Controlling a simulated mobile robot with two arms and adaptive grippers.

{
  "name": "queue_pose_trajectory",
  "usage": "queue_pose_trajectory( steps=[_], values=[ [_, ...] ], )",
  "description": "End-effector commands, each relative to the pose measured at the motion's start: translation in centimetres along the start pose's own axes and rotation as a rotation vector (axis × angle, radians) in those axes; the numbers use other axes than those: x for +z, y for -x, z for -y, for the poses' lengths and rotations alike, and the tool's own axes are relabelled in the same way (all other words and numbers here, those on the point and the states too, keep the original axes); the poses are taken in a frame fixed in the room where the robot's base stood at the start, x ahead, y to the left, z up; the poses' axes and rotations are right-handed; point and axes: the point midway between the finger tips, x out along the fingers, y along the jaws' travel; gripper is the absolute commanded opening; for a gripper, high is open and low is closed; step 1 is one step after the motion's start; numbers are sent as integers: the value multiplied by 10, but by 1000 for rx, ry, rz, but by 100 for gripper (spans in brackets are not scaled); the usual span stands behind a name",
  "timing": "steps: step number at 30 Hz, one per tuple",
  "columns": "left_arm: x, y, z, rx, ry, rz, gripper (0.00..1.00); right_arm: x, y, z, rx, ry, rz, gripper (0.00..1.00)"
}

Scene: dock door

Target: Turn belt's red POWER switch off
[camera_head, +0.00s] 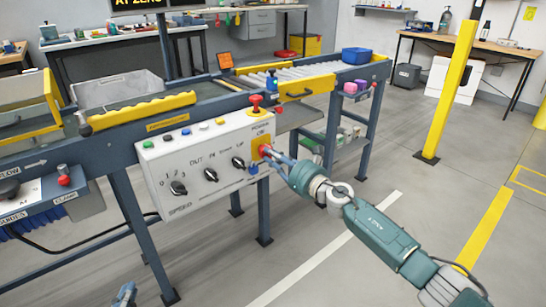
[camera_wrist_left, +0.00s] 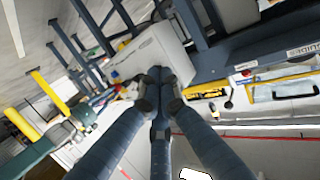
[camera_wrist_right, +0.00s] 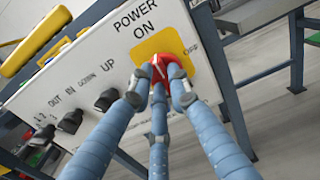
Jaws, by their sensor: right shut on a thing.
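The red POWER switch (camera_wrist_right: 163,68) sits on a yellow plate (camera_wrist_right: 178,45) at the right end of the white control panel. ON is printed above it and OFF to its right. A pale mark on the knob seems to point up toward ON, though fingers partly cover it. In the head view the switch (camera_head: 265,150) is at the panel's right edge. My right gripper (camera_head: 270,156) is shut on the switch; its fingers also show around it in the right wrist view (camera_wrist_right: 158,88). My left gripper (camera_wrist_left: 160,85) is shut and empty, its tips close together; only a bit shows at the head view's bottom edge.
The white panel (camera_head: 200,160) also carries the black SPEED, OUT/IN and UP knobs to the left. A red mushroom button (camera_head: 256,101) stands above the switch. A yellow post (camera_head: 450,90) stands at the right. Floor in front is open.

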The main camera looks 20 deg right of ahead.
Motion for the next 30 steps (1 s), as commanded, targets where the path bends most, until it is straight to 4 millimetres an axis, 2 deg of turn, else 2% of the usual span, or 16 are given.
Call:
queue_pose_trajectory(
  steps=[2,8,17,23,30],
  values=[
    [5,1,1,-2,0,26,0,0,0,0,0,-27,-1,0],
    [36,8,5,-9,0,160,0,2,0,1,-1,-147,-1,0],
    [99,40,13,-27,1,451,0,3,0,3,-1,-420,-2,0],
    [140,77,18,-40,5,671,0,3,0,4,-2,-611,-2,0],
    [181,139,24,-57,14,950,0,4,0,6,-2,-839,-1,0]
  ],
)
